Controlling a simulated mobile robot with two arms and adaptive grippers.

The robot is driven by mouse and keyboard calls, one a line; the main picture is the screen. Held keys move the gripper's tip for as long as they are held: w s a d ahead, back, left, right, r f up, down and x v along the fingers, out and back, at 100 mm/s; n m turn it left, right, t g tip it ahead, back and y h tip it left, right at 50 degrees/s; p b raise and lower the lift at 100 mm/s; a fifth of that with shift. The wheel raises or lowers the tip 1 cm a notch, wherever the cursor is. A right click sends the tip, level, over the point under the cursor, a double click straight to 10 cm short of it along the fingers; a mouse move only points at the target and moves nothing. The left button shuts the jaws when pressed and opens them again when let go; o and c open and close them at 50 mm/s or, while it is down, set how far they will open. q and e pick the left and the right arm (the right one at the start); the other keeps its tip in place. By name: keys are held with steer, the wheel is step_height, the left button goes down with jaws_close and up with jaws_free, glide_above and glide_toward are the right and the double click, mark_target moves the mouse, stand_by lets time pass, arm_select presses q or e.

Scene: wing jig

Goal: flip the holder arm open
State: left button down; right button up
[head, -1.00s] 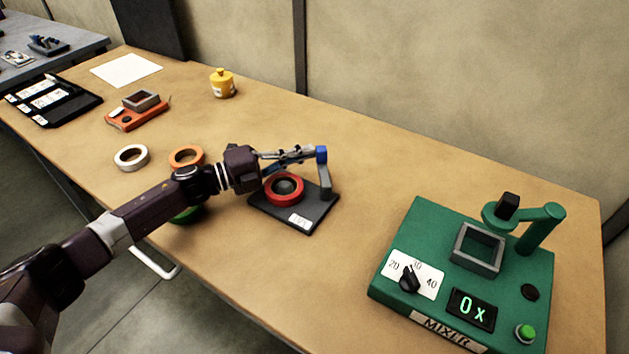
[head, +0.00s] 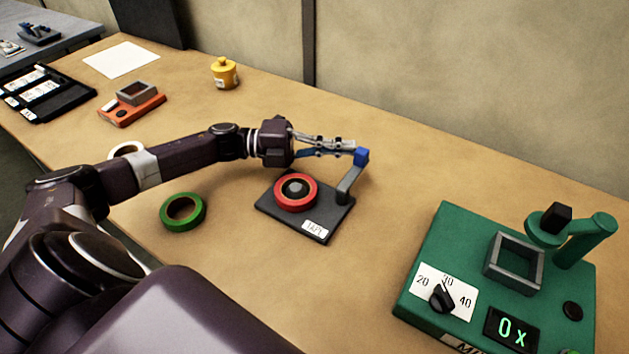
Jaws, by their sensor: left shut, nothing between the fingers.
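The tape holder has a dark base plate (head: 270,206) with a white label, standing on the bench. A red tape roll (head: 283,201) sits on it around a dark hub. The holder arm (head: 349,186) is grey with a blue end block (head: 361,157); it rises from the plate's right side and leans up to the right, clear of the roll. My left gripper (head: 349,147) is shut and empty, its fingertips right beside the blue block, above and behind the roll. I cannot tell whether they touch it. My right gripper does not show.
A green mixer (head: 430,255) stands at the right. A green tape roll (head: 183,212) lies in front of my left arm, and a white roll (head: 125,150) is partly behind it. An orange device (head: 131,108), a yellow bottle (head: 225,73) and a black tray (head: 65,98) stand farther back.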

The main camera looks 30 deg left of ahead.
arm_select(q)
steer(key=shift+w+d+f, duration=0.1)
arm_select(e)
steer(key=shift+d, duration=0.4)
arm_select(q)
steer(key=v, duration=1.2)
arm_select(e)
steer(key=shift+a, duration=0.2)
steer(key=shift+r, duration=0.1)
